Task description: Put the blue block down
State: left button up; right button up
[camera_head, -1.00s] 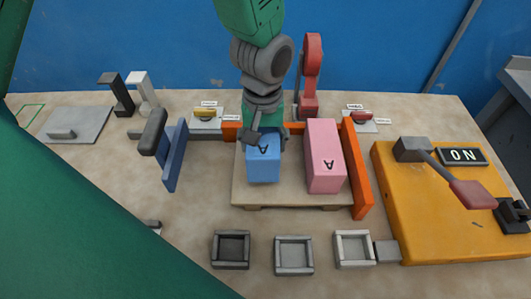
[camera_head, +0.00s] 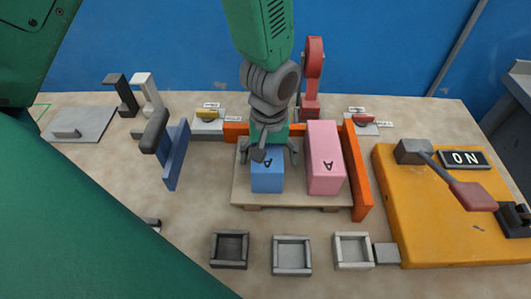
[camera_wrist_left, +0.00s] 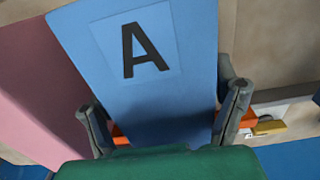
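The blue block (camera_head: 268,180), marked with a black A, stands on the wooden pallet (camera_head: 300,202), left of the pink block (camera_head: 324,165) with a narrow gap between them. My left gripper (camera_head: 268,152) is above the blue block at its far end, its fingers spread wider than the block. In the left wrist view the blue block (camera_wrist_left: 140,75) lies between the two open fingers (camera_wrist_left: 165,118); a gap shows beside the right-hand one. The block's underside is hidden. My right gripper is not in view.
An orange rail (camera_head: 358,175) borders the pallet on the right and another runs behind. A blue push plate (camera_head: 176,155) stands left with free room before the pallet. Small trays (camera_head: 292,256) line the front. A yellow panel (camera_head: 430,235) with a lever is at right.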

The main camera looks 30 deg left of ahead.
pick_arm(q)
jog(key=shift+d+r, duration=0.3)
jog(key=shift+d, duration=0.25)
jog(key=r, duration=0.3)
jog(key=r+p, duration=0.1)
jog(key=r, duration=0.3)
jog(key=a+r, duration=0.1)
jog(key=r, duration=0.3)
jog(key=shift+p, duration=0.35)
jog(key=shift+d+r, duration=0.35)
jog(key=shift+d, duration=0.05)
jog(key=shift+a+f, duration=0.15)
jog(key=shift+a, duration=0.45)
jog(key=shift+s, duration=0.1)
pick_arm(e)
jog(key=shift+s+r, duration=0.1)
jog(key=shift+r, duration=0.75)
